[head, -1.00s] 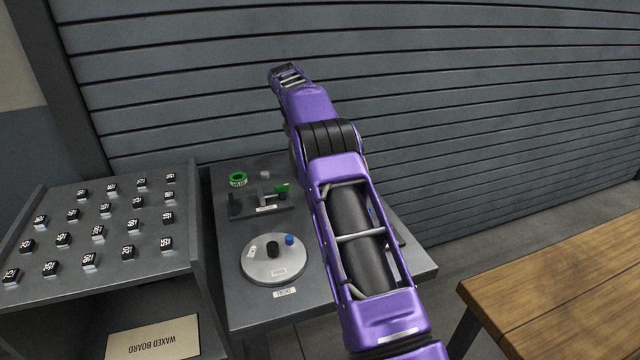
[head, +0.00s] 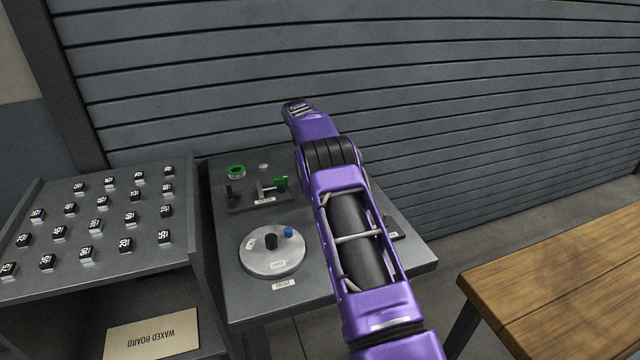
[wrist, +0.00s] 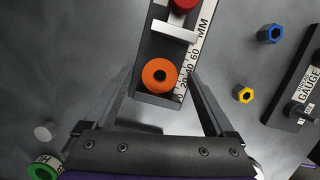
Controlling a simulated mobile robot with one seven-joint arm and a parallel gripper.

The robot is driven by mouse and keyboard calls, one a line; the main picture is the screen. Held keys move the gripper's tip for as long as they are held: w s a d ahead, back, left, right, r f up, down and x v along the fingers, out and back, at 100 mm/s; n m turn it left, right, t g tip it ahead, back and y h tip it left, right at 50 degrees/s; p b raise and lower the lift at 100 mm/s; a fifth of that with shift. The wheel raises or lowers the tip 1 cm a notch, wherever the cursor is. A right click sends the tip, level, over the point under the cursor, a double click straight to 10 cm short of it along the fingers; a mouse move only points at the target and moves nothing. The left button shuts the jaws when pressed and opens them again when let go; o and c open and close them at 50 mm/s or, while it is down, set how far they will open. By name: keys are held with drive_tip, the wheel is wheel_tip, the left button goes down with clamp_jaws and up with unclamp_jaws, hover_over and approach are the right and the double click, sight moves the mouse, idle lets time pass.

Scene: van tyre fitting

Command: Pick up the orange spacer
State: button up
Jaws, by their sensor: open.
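The orange spacer (wrist: 160,75) is a round ring with a dark centre hole. In the wrist view it sits at the near end of a grey measuring fixture (wrist: 149,55) with a white millimetre scale along its right side. My gripper (wrist: 160,80) is open, with one finger left and one right of the spacer and a gap on each side. I cannot tell how high the fingertips are above the fixture. In the head view my purple arm hides the spacer, and the gripper does not show.
A red part (wrist: 184,4) is farther along the fixture. Blue (wrist: 270,34) and yellow (wrist: 243,95) pieces and a gauge block (wrist: 299,95) stand to its right. A green ring (head: 236,171) and a round plate (head: 272,262) share the grey table.

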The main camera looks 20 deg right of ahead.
drive_tip(key=shift+r, duration=0.1)
clamp_jaws()
idle(0.3)
